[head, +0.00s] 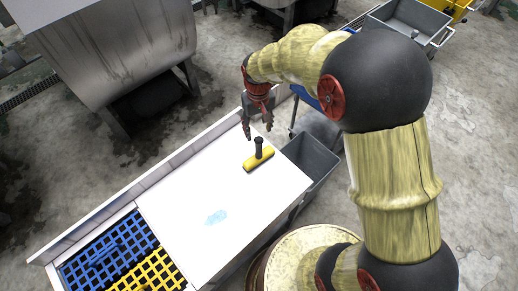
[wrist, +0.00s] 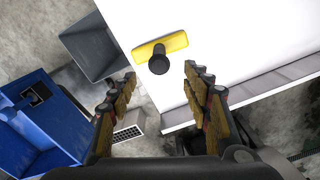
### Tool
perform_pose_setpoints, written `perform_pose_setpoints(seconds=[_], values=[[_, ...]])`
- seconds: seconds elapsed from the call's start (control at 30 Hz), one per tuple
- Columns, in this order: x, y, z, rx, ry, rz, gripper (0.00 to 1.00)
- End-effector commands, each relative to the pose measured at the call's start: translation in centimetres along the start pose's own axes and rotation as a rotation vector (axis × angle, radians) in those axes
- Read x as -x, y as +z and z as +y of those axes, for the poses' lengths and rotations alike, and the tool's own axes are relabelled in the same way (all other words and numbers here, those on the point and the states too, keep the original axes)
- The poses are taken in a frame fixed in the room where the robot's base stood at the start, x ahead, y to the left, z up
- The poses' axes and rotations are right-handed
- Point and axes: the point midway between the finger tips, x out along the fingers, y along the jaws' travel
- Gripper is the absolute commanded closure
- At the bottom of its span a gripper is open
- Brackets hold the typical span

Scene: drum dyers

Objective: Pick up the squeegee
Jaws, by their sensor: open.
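The squeegee lies on the white tabletop (head: 190,210), near its far right end. The squeegee (head: 260,157) has a yellow head and a short black handle that stands up from it. In the wrist view the squeegee (wrist: 174,46) is ahead of the fingers, with the black handle end pointing toward the camera. My gripper (head: 257,130) is above the far end of the table, apart from the squeegee. In the wrist view my gripper (wrist: 160,75) is open and empty, its fingers on either side of the space below the handle.
A raised rim (head: 120,198) runs along the table's back edge. Blue and yellow grids (head: 105,250) are at the near left end. A grey bin (head: 312,158) stands beside the right edge. A large metal drum (head: 110,45) stands behind. The tabletop's middle is clear apart from a pale blue stain.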

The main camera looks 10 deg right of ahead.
Motion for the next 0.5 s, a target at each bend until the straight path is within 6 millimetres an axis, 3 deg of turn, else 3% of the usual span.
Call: perform_pose_setpoints(seconds=[0.33,0.5], values=[[-3.2,0.1,0.1,-0.001,0.000,-0.003,0.51],[-5.8,0.2,0.2,-0.001,0.000,-0.005,0.51]])
